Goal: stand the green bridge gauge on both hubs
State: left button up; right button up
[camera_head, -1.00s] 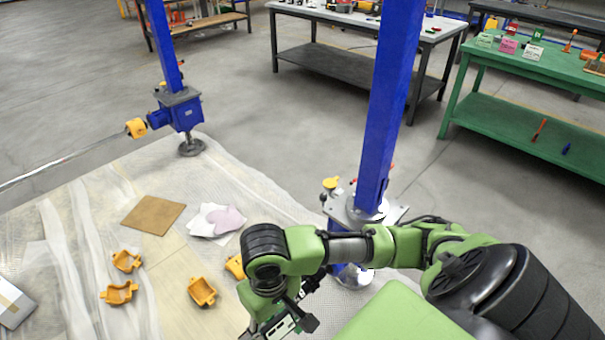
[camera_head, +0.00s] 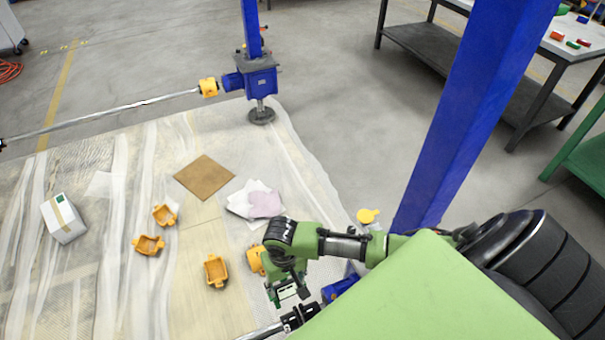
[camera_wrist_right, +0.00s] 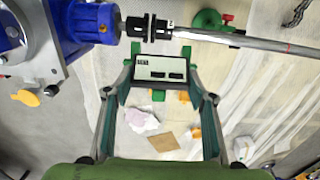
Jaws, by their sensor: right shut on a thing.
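The green bridge gauge (camera_wrist_right: 160,68), with a pale display panel and short green blocks around it, is between the fingers of my right gripper (camera_head: 284,288). The gauge (camera_head: 289,294) also shows in the head view, partly hidden by my wrist. The two black hubs (camera_wrist_right: 150,27) join the blue gearbox (camera_wrist_right: 85,25) to the silver shaft (camera_wrist_right: 245,41). In the wrist view the gauge lies just below the hubs in the picture; I cannot tell whether it touches them. In the head view the hubs (camera_head: 298,316) are close beside the gauge. My left gripper is out of view.
Several orange housing pieces (camera_head: 215,271), a brown square (camera_head: 204,177) and pale cloths (camera_head: 256,200) lie on the sheeted floor. A white box (camera_head: 63,218) is at the left. A blue column (camera_head: 470,115) rises close to my right arm. Another jack (camera_head: 258,80) stands behind.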

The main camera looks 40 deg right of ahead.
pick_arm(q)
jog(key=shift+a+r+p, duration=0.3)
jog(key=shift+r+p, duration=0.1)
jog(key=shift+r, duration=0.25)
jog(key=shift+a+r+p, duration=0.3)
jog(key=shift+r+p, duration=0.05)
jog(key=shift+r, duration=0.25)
pick_arm(e)
jog(key=s+d+f, duration=0.1)
jog(key=f, duration=0.1)
jog(key=d+f, duration=0.1)
jog(key=f, duration=0.1)
jog(key=s+f, duration=0.1)
jog(key=f, duration=0.1)
jog(key=shift+s+d+f, duration=0.25)
jog(key=shift+s+d, duration=0.1)
jog(key=shift+d, duration=0.05)
pick_arm(q)
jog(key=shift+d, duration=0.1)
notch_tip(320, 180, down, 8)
jog(key=b, duration=0.7)
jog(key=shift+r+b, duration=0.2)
jog(key=shift+b, duration=0.1)
pick_arm(e)
notch_tip(320, 180, down, 12)
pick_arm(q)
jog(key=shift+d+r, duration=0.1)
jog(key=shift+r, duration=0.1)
pick_arm(e)
jog(key=shift+a+r, duration=0.1)
